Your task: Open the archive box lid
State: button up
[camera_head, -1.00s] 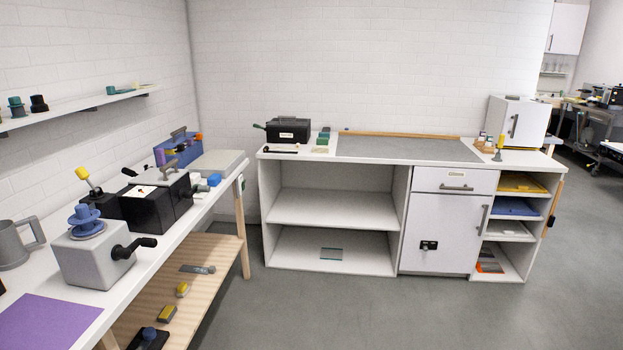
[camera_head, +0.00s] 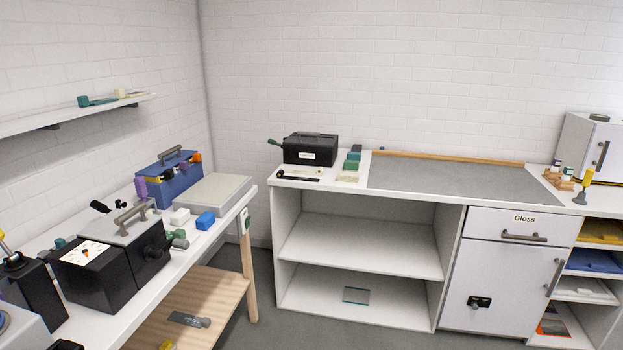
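A black box (camera_head: 311,150) with a small pale label and a bar handle on its shut lid stands at the left end of the white back bench. A green-ended lever sticks out on its left. The label is too small to read, so I cannot tell for sure that this is the archive box. Another black box (camera_head: 97,276) with a grey handled top stands on the left bench, and a blue handled caddy (camera_head: 170,178) stands behind it. My gripper is not in view.
The white back bench (camera_head: 342,191) has open shelves, a drawer marked Gloss (camera_head: 521,226) and a grey worktop mat (camera_head: 455,178). A white cabinet (camera_head: 592,147) stands at the right. A wooden low shelf (camera_head: 196,310) sits under the left bench. Grey floor shows between the benches.

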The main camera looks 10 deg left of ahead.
aim_at(169, 158)
jog(key=i+u, duration=0.25)
jog(key=i, duration=0.5)
jog(key=i+l+u, duration=0.25)
jog(key=i, duration=0.5)
jog(key=j, duration=0.05)
